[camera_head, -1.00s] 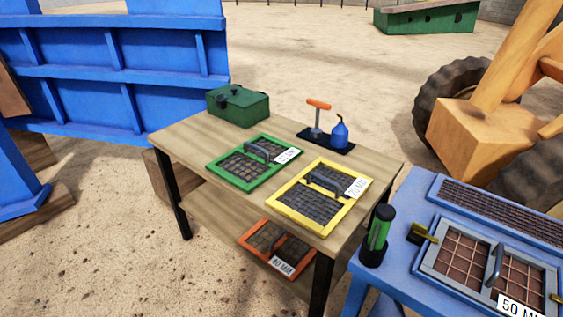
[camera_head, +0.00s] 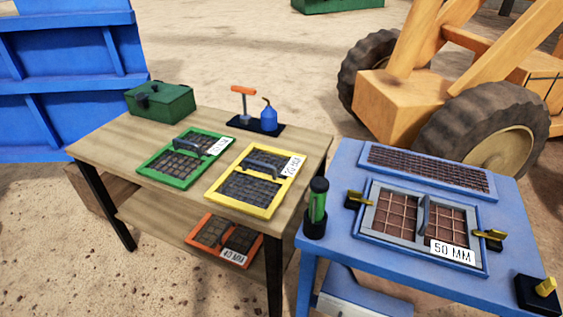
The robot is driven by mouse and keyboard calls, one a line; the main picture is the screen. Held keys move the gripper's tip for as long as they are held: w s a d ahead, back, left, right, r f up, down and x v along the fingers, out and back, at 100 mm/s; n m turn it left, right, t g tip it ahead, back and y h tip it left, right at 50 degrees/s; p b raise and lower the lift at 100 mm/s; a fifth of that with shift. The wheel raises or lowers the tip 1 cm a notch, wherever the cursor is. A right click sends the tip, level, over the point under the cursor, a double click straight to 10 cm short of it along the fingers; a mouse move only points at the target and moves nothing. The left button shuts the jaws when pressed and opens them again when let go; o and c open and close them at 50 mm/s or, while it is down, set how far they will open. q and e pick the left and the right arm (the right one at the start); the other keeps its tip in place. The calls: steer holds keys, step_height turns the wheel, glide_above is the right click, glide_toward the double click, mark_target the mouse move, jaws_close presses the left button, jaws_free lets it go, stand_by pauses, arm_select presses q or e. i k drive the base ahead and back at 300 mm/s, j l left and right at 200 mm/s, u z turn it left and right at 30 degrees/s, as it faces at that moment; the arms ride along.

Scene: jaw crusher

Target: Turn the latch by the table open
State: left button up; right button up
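The wooden table (camera_head: 110,147) stands left of a blue machine stand (camera_head: 341,237). A grey-framed screen labelled 50 MM (camera_head: 377,211) sits in the blue top. A yellow latch (camera_head: 358,199) is at the screen's left side, the side toward the wooden table. A second yellow latch (camera_head: 489,236) is at its right side. Both appear to lie against or over the screen's edge; their exact turn is too small to tell. Neither of my grippers is in view.
A green screen (camera_head: 149,178), a yellow screen (camera_head: 276,200), a green box (camera_head: 161,99) and a blue oil can (camera_head: 269,118) are on the wooden table. An orange screen (camera_head: 212,232) is on its lower shelf. A green cylinder (camera_head: 317,203) stands beside the near latch. A yellow loader (camera_head: 395,99) is behind.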

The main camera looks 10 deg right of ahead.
mark_target(354, 195)
steer(key=k+l+z, duration=0.3)
steer(key=z, duration=0.15)
steer(key=k+l+z, duration=0.3)
steer(key=l+z, duration=0.15)
